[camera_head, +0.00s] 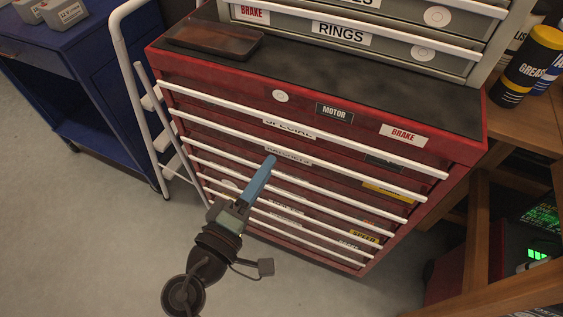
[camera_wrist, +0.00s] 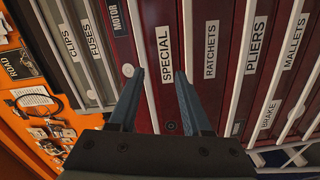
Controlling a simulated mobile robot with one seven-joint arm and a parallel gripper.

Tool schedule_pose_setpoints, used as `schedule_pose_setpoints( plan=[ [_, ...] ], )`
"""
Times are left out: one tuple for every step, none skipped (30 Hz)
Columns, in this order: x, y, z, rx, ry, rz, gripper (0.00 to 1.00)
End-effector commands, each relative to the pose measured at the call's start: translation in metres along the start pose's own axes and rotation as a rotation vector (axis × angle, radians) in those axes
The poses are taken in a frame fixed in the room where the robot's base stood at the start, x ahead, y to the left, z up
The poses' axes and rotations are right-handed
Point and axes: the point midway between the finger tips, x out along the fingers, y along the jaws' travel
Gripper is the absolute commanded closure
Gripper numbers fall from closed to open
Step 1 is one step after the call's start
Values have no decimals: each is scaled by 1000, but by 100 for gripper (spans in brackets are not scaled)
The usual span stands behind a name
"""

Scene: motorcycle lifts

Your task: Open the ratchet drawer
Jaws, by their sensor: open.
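The ratchet drawer (camera_head: 288,155) is in the red tool chest, second from the top and closed. Its RATCHETS label also shows in the wrist view (camera_wrist: 211,50). A white bar handle (camera_head: 350,174) runs along its upper edge; in the wrist view this bar (camera_wrist: 187,30) stands between the SPECIAL and RATCHETS labels. My gripper (camera_head: 268,160) is in front of the chest, its blue fingers hiding part of the lower drawers. In the wrist view my gripper (camera_wrist: 160,78) is open and empty, its right fingertip overlapping the ratchet handle's line. I cannot tell whether they touch.
The SPECIAL drawer (camera_wrist: 165,55) is above and the PLIERS drawer (camera_wrist: 256,45) below; both are closed. A white step ladder (camera_head: 150,100) and blue cart (camera_head: 85,85) stand left. A wooden bench (camera_head: 535,125) stands right. The floor before the chest is clear.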

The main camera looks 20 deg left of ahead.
Motion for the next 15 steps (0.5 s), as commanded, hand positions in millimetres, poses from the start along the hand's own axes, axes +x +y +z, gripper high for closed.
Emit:
schedule_pose_setpoints(
  plan=[
    [-14,-30,3,-77,17,-8,51],
    [-19,-38,4,-113,24,-6,51],
    [-26,-46,4,-153,35,-4,51],
    [-29,-51,4,-175,41,-3,51],
    [-32,-54,4,-193,46,0,51],
    [-34,-57,4,-209,50,1,51],
    [-33,-58,4,-217,52,3,51],
    [-32,-58,4,-222,53,5,51],
    [-28,-57,4,-224,53,6,51],
    [-25,-56,3,-224,52,7,51],
    [-20,-56,2,-223,52,7,51],
    [-14,-56,2,-221,51,7,51],
    [-8,-55,2,-220,50,7,51],
    [-2,-55,2,-221,51,8,51],
    [7,-55,1,-221,50,8,51]
  ],
)
